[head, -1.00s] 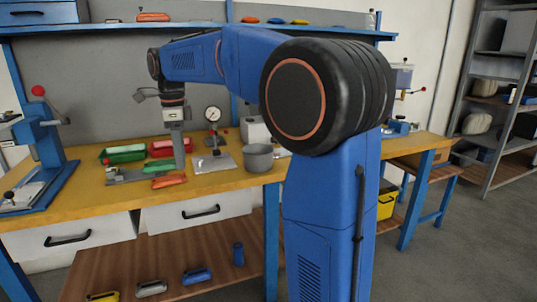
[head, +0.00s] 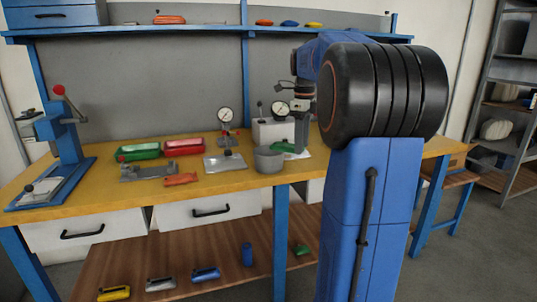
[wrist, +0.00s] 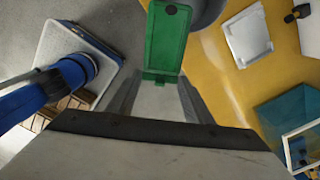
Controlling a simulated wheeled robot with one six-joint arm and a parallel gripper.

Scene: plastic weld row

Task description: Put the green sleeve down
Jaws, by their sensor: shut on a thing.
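My gripper (wrist: 161,90) is shut on the green sleeve (wrist: 167,42), which sticks out ahead of the jaws in the wrist view. In the head view the sleeve (head: 284,147) shows low beside my gripper (head: 301,146), just behind and right of the grey pot (head: 268,162). It is over a pale flat patch on the yellow bench (head: 235,184). I cannot tell whether the sleeve touches the surface. The jaw tips are partly hidden in the head view.
A metal fixture (head: 147,172), an orange sleeve (head: 181,180), a green tray (head: 138,151) and a red tray (head: 185,146) are on the bench to the left. A metal plate (head: 226,162) is left of the pot. A blue press (head: 62,140) stands at far left.

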